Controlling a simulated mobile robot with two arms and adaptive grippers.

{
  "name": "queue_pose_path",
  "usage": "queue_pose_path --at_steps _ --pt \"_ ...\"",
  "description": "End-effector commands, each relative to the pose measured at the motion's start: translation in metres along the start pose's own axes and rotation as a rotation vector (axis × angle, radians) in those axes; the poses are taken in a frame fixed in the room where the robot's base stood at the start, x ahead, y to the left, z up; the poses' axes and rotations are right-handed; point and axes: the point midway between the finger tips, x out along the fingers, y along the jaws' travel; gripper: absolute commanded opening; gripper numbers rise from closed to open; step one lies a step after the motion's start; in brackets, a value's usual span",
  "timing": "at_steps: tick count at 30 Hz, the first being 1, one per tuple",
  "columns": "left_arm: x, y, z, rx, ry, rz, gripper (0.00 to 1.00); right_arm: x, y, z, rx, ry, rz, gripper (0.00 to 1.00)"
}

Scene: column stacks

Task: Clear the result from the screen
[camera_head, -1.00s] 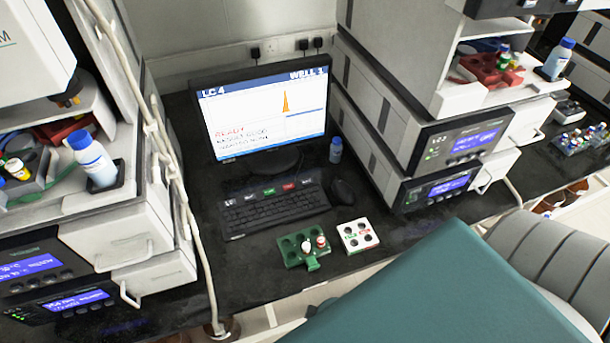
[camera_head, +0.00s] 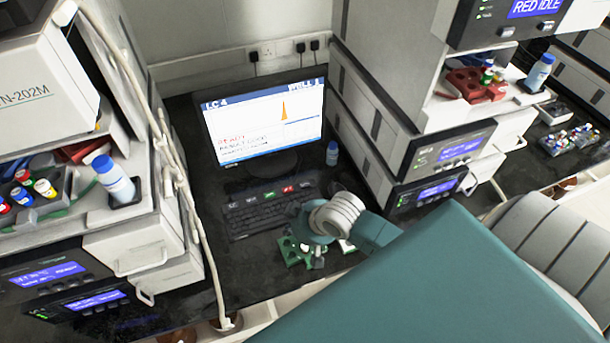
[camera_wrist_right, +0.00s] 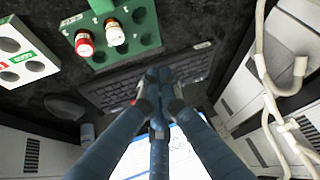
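The monitor screen (camera_head: 265,120) shows LC 4, WELL 1, an orange peak, and red text that seems to read READY with result lines under it. The black keyboard (camera_head: 262,212) lies in front of it, with a green and a red label on its top row. My right gripper (camera_head: 300,224) is over the keyboard's front right part. In the right wrist view its fingers (camera_wrist_right: 158,88) are drawn together with nothing between them, over the keyboard (camera_wrist_right: 113,90). Contact with a key cannot be told. The screen (camera_wrist_right: 165,158) shows behind the fingers. My left gripper is out of view.
A green rack (camera_head: 287,252) with vials, clear in the right wrist view (camera_wrist_right: 150,22), sits in front of the keyboard. A white rack (camera_wrist_right: 20,45) is beside it, mostly hidden in the head view. Instrument stacks flank the bench; a pale hose (camera_head: 190,220) hangs at left.

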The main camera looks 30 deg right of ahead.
Motion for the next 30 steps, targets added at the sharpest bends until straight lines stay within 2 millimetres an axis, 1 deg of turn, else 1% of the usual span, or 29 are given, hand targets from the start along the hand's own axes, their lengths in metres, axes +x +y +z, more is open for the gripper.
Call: queue_pose_path --at_steps 1,2,3,5,6,9,12,15,18,20,30 --pt "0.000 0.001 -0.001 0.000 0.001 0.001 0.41 0.010 0.019 -0.018 0.024 0.026 0.006 0.00" --pt "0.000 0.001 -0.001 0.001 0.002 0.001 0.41 0.015 0.029 -0.028 0.044 0.044 0.006 0.00" --pt "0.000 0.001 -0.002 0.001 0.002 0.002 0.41 0.021 0.042 -0.041 0.073 0.067 0.007 0.00" --pt "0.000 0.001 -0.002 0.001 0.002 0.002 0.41 0.027 0.064 -0.061 0.117 0.101 0.010 0.00" --pt "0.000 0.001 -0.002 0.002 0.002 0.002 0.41 0.030 0.077 -0.073 0.147 0.123 0.012 0.00" --pt "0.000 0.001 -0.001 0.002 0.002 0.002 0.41 0.032 0.110 -0.100 0.213 0.175 0.020 0.00" --pt "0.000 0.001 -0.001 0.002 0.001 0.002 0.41 0.031 0.136 -0.121 0.264 0.217 0.028 0.00" --pt "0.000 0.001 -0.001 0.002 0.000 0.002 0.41 0.028 0.154 -0.135 0.300 0.248 0.033 0.00" --pt "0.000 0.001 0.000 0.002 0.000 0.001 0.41 0.026 0.164 -0.143 0.321 0.265 0.036 0.00" --pt "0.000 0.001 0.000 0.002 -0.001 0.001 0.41 0.026 0.167 -0.146 0.327 0.272 0.036 0.00" --pt "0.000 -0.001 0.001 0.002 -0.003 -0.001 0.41 0.026 0.168 -0.146 0.328 0.273 0.036 0.00"
